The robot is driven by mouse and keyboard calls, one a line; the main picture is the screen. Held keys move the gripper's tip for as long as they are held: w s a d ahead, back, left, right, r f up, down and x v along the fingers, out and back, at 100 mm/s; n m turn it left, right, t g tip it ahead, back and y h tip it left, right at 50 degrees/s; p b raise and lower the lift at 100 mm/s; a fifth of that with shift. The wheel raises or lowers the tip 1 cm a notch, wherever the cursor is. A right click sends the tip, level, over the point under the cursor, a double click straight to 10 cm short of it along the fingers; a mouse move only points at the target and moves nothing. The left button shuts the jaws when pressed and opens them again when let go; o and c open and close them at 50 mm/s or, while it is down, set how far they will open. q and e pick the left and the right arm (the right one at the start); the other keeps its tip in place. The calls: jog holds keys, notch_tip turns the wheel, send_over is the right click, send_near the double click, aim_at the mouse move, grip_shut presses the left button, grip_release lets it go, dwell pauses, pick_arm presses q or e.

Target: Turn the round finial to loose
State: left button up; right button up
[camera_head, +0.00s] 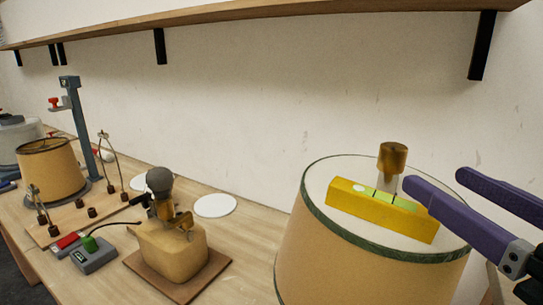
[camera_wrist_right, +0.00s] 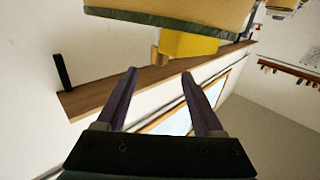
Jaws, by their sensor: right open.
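The round finial (camera_head: 392,158) is a short brass knob on a pale stem, upright above the top of the large tan lampshade (camera_head: 330,250) with a dark green rim. A yellow spirit level (camera_head: 375,205) with a green vial lies across the shade's white top, just in front of the stem. My right gripper (camera_head: 437,180) is open and empty, just right of the finial, with one finger close to the level. In the right wrist view the finial (camera_wrist_right: 155,57) shows just beyond my open fingertips (camera_wrist_right: 159,73), apart from them. My left gripper is not in view.
A lamp base with a dark ball (camera_head: 159,180) stands on a board left of the shade. Further left are a smaller lampshade (camera_head: 50,170), wire harps, a post (camera_head: 75,120) and a green-knobbed box (camera_head: 93,253). A wall shelf (camera_head: 250,12) runs above.

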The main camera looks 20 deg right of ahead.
aim_at(403, 155)
jog(key=shift+w+r+p, duration=0.25)
jog(key=shift+w+p, duration=0.05)
jog(key=shift+w, duration=0.1)
jog(key=w+p, duration=0.1)
jog(key=w, duration=0.1)
jog(key=w+p, duration=0.1)
jog(key=w, duration=0.2)
jog(key=w+p, duration=0.1)
jog(key=w, duration=0.1)
jog(key=shift+w+d, duration=0.2)
jog(key=shift+d, duration=0.15)
jog(key=shift+w+f, duration=0.15)
jog(key=shift+w, duration=0.4)
grip_shut()
